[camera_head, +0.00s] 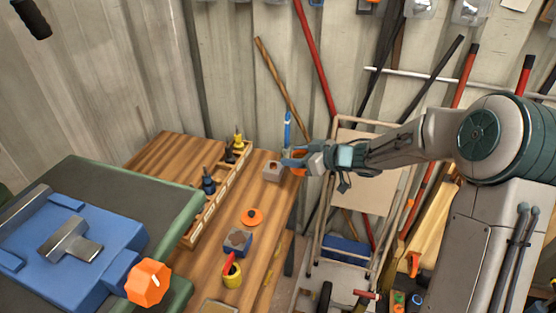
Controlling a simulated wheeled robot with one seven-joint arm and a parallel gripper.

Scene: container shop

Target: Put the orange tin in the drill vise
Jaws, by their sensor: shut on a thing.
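My gripper (293,157), at the end of the arm reaching in from the right, is shut on the orange tin (299,168). The tin is small in view and partly covered by the fingers. It is near the right edge of the wooden bench; I cannot tell whether it touches the bench. A large blue vise (88,243) with grey metal jaw pieces and an orange knob (148,282) is at the lower left, well apart from my gripper. It looks like the drill vise, and no tin shows on it.
The wooden bench (172,150) holds a wooden rack (212,214) with dark and yellow-topped tools, a grey block (272,171), a flat orange disc (252,217), a small blue box (237,241) and a yellow can (232,275). A hand trolley (355,195) stands right of the bench.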

